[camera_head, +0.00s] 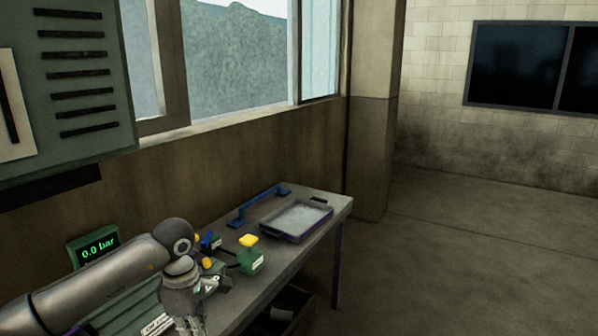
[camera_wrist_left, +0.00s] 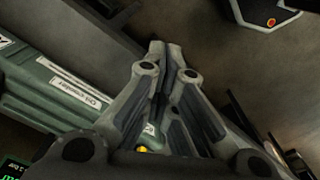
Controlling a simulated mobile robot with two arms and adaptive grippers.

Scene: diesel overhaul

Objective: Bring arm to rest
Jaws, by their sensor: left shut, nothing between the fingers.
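My left arm (camera_head: 95,280) comes in from the left over the workbench and bends down at the wrist. My left gripper, seen in the left wrist view (camera_wrist_left: 166,50), is shut with its fingertips together and nothing between them. It hangs near a green labelled unit (camera_wrist_left: 60,85) on the bench side. In the head view the fingertips are hard to make out near the bottom edge. My right gripper is in neither view.
The bench (camera_head: 338,201) runs along the window wall. On it are a green block with a yellow knob (camera_head: 249,241), a grey tray (camera_head: 318,233), a blue handled bar (camera_head: 240,216) and a display reading 0.0 bar (camera_head: 99,247). The floor at right (camera_head: 480,260) is clear.

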